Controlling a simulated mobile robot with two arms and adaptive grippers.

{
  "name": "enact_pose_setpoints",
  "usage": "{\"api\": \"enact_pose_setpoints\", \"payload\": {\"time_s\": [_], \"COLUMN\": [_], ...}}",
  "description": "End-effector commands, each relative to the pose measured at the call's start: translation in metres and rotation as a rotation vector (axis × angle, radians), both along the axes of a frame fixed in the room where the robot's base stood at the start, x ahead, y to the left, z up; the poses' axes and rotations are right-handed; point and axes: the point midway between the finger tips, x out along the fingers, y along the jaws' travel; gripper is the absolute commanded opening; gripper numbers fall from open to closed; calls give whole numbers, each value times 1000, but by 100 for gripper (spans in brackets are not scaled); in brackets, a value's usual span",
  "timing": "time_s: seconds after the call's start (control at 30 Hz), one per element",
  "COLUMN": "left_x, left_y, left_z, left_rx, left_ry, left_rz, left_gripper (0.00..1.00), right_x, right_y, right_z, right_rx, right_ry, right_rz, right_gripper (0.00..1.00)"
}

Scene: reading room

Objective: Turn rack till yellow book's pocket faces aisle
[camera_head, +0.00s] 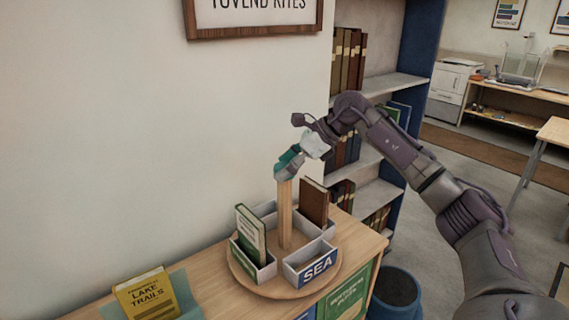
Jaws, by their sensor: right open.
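The rack is a round wooden turntable (270,287) on a wooden cabinet, with grey pockets around a central wooden post (285,215). A green book (250,236) stands in the left pocket, and a brown book (314,201) stands at the back right. The front pocket, labelled SEA (318,267), looks empty. The yellow book (147,298), titled Lake Trails, is off the rack, at the left on something teal. My right gripper (284,174) is open at the top of the post; whether its fingers touch the post is unclear. My left gripper is out of view.
The wall (120,130) stands close behind the cabinet (370,246). A blue bin (395,293) stands on the floor right of the cabinet. A blue bookshelf (415,60) with books rises behind my right arm. Open floor lies further right, near a table (556,130).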

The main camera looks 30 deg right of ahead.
Motion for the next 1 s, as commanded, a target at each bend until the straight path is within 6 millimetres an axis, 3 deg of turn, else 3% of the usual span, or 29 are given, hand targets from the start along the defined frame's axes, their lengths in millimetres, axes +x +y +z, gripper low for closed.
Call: {"api": "enact_pose_setpoints", "payload": {"time_s": [0.27,0.73,1.0], "left_x": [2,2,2], "left_y": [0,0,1], "left_z": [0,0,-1], "left_rx": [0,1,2], "left_ry": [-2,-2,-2], "left_rz": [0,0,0], "left_gripper": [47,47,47], "right_x": [0,0,-2], "right_y": [0,0,1], "right_z": [-1,0,-1], "right_rx": [0,0,0], "right_ry": [0,0,0], "right_rz": [0,0,4], "right_gripper": [76,0,0]}}
